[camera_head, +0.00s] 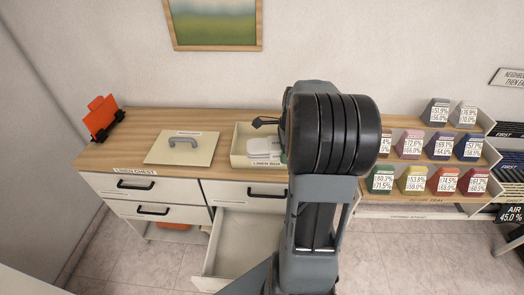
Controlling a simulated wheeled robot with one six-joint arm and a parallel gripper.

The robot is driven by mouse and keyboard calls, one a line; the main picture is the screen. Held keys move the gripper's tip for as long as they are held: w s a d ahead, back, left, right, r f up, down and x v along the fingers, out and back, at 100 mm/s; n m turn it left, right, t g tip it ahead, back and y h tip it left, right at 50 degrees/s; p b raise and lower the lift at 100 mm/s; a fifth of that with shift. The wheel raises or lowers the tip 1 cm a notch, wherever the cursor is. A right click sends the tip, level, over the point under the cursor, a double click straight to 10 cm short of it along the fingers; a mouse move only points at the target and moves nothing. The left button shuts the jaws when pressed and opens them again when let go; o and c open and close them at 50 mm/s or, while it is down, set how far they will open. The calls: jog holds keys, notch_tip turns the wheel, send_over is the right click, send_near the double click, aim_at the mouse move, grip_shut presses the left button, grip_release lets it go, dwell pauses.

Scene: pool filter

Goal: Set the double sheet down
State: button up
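My arm stands in the middle of the view and hides most of my gripper. A small dark piece (265,122), which looks like part of my gripper, shows left of the arm's black joint, over the linen box. Whether the fingers are open or shut is hidden. The cream linen box (241,160) sits on the wooden top of the linen chest (150,123). A whitish shape (268,144) shows inside the box, partly covered by my arm. I cannot tell whether it is the double sheet, and no other sheet is clearly visible.
A cream lid (162,155) with a grey handle lies on the chest top, left of the box. An orange object (103,118) stands at the left end. A lower drawer (238,240) is pulled out, its visible floor bare. Labelled coloured blocks (411,180) fill shelves at right.

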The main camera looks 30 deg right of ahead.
jog(key=shift+w+d+m, duration=0.2)
jog(key=shift+d+m, duration=0.1)
jog(key=shift+m, duration=0.1)
jog(key=w+f+p, duration=0.1)
jog(key=w+f, duration=0.1)
jog(key=w, duration=0.2)
jog(key=w+d+f+p, duration=0.1)
jog(key=w+f, duration=0.2)
jog(key=w, duration=0.1)
jog(key=w+f+p, duration=0.1)
jog(key=w+f, duration=0.1)
jog(key=w, duration=0.2)
jog(key=shift+d+f, duration=0.35)
jog(key=shift+f, duration=0.05)
jog(key=shift+w+f, duration=0.25)
jog(key=shift+c, duration=0.4)
jog(key=shift+w+d+f+p, duration=0.1)
jog(key=shift+w+f+p, duration=0.3)
jog(key=shift+f, duration=0.3)
jog(key=shift+f+p, duration=0.35)
jog(key=shift+f, duration=1.05)
jog(key=o, duration=1.1)
jog(key=shift+f, duration=0.1)
